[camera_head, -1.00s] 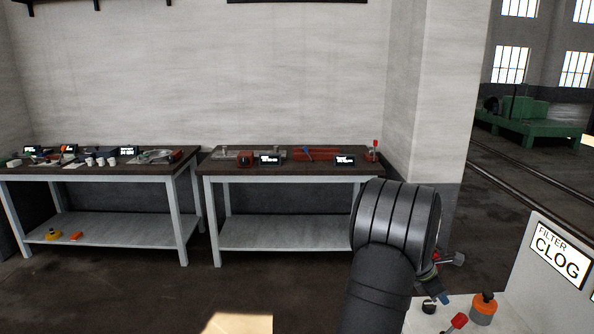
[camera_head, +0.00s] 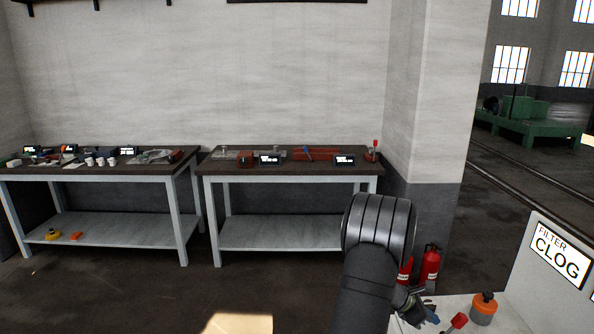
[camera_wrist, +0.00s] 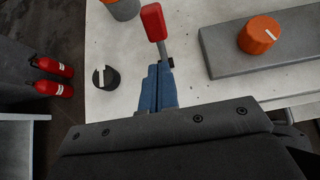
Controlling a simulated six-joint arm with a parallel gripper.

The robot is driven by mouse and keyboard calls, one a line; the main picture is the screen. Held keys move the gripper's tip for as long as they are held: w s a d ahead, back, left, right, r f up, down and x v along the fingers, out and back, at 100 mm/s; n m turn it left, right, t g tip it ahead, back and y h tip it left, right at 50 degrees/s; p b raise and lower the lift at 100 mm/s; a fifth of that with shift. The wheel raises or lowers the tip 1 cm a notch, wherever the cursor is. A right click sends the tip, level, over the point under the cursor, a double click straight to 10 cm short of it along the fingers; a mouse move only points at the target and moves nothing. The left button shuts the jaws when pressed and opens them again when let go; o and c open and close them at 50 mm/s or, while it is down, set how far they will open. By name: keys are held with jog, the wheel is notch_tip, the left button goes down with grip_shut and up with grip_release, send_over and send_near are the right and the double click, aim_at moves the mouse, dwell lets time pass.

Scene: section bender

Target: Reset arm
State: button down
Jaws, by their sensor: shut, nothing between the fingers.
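My arm rises in the lower right of the head view, its dark rounded joint in front of the pillar. My gripper (camera_wrist: 158,88) shows in the wrist view as two blue fingers closed together, with nothing between them. It also shows small and partly hidden in the head view (camera_head: 430,315). The fingers are over the white panel (camera_wrist: 205,20). A red-handled lever (camera_wrist: 153,22) stands just beyond the fingertips; I cannot tell whether they touch. A black knob (camera_wrist: 105,77) is to the left of the fingers. An orange knob (camera_wrist: 258,35) sits on a grey block to the right.
Two red fire extinguishers (camera_head: 430,265) stand on the floor behind my arm. A sign reading FILTER CLOG (camera_head: 560,252) is at the right. Two workbenches with tools, a left one (camera_head: 90,175) and a right one (camera_head: 290,172), line the wall. Open floor lies before them.

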jog(key=a+f+h, duration=0.2)
jog(key=a+h, duration=0.1)
jog(key=shift+f+h, duration=0.35)
jog(key=shift+h, duration=0.05)
jog(key=a, duration=1)
jog(key=shift+r, duration=0.3)
dwell(2.0)
